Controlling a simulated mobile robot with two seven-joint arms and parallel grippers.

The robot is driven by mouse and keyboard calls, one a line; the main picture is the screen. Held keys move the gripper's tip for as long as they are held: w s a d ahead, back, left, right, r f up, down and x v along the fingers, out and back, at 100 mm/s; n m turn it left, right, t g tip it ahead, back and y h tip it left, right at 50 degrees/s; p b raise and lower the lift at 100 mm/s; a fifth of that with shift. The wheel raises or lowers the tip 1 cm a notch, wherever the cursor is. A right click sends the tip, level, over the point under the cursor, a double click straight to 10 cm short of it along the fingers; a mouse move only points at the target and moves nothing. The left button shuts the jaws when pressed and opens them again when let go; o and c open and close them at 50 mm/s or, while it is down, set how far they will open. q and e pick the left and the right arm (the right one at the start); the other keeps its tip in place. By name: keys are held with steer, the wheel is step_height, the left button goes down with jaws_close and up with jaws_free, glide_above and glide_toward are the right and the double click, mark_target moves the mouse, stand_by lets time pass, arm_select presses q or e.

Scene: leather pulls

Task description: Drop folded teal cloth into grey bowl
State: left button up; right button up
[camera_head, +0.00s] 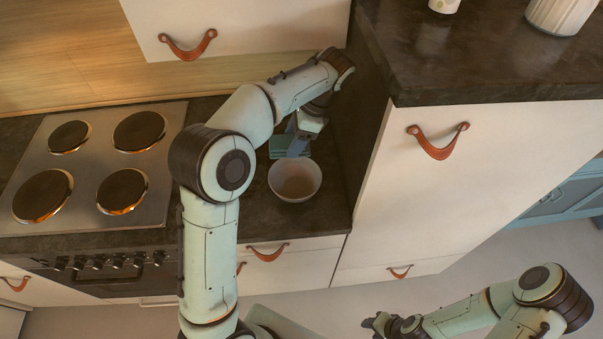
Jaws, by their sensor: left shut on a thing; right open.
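The grey bowl (295,180) stands on the dark counter between the stove and a tall cabinet, and looks empty. The folded teal cloth (279,147) is just behind the bowl, partly hidden by my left gripper. My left gripper (297,150) points down and is shut on the cloth; whether the cloth is clear of the counter I cannot tell. My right gripper (372,322) is open and empty, low at the bottom right, away from the counter.
A stove (92,165) with several hot plates is left of the bowl. A tall cabinet (455,185) with a dark top closes off the right side. An upper cabinet (240,25) hangs behind. A ribbed white pot (558,12) stands on the tall cabinet.

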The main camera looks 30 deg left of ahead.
arm_select(q)
steer(key=f, duration=0.4)
steer(key=shift+s+f, duration=0.1)
steer(key=shift+s, duration=0.15)
steer(key=shift+f+b, duration=0.35)
steer(key=shift+s+f, duration=0.1)
steer(key=shift+f, duration=0.15)
arm_select(e)
steer(key=shift+s+f, duration=0.3)
steer(key=shift+s, duration=0.2)
steer(key=shift+s+f, duration=0.25)
steer(key=shift+s, duration=0.25)
arm_select(q)
steer(key=shift+w, duration=0.2)
arm_select(e)
steer(key=shift+w, duration=0.1)
arm_select(q)
steer(key=o, duration=1.2)
steer(key=shift+r, duration=0.1)
